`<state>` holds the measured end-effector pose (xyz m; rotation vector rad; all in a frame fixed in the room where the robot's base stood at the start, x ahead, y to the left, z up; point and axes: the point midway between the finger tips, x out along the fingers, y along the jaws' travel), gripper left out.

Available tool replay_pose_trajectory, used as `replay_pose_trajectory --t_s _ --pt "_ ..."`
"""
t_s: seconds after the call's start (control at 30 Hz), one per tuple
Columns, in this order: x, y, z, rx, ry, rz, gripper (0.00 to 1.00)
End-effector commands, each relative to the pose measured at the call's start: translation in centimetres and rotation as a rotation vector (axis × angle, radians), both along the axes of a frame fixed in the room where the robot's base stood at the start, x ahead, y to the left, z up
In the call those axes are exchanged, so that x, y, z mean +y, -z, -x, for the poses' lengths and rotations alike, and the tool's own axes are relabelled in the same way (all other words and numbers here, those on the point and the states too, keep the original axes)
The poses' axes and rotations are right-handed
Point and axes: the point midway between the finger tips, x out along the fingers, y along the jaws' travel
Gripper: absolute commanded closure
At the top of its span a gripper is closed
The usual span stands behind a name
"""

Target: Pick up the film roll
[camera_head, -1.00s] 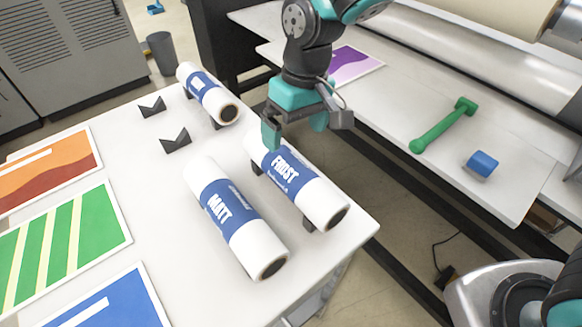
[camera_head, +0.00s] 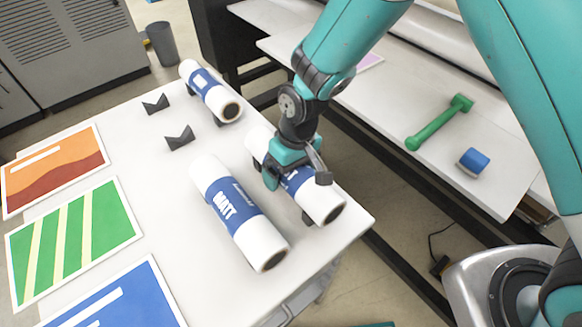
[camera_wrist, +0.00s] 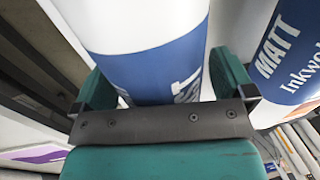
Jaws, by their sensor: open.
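Three white film rolls with blue labels show on the white table. My gripper (camera_head: 284,184) is open over the middle of this roll. In the wrist view the roll (camera_wrist: 150,60) lies between the two green fingers (camera_wrist: 163,85), one on each side; I cannot tell whether they touch it. The MATT roll (camera_head: 238,215) lies to the left, close beside one finger. A third roll (camera_head: 211,92) rests at the table's far end.
Two empty dark cradles (camera_head: 179,138) stand on the table (camera_head: 160,185). Orange, green and blue prints (camera_head: 75,240) lie on its left. A bench to the right holds a green-handled tool (camera_head: 440,122) and a blue block (camera_head: 473,162).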

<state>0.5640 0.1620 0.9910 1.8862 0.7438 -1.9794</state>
Motion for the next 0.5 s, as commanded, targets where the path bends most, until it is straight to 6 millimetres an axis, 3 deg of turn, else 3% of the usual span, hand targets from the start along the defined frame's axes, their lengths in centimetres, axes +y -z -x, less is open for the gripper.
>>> replay_pose_trajectory --t_s 0.1,0.4,0.5 --pt "0.01 0.01 -0.02 0.0 0.0 0.0 0.0" --pt "0.02 -0.07 -0.03 -0.001 0.0 -0.001 0.63" --pt "0.02 -0.08 -0.03 -0.001 0.0 -0.001 0.63"
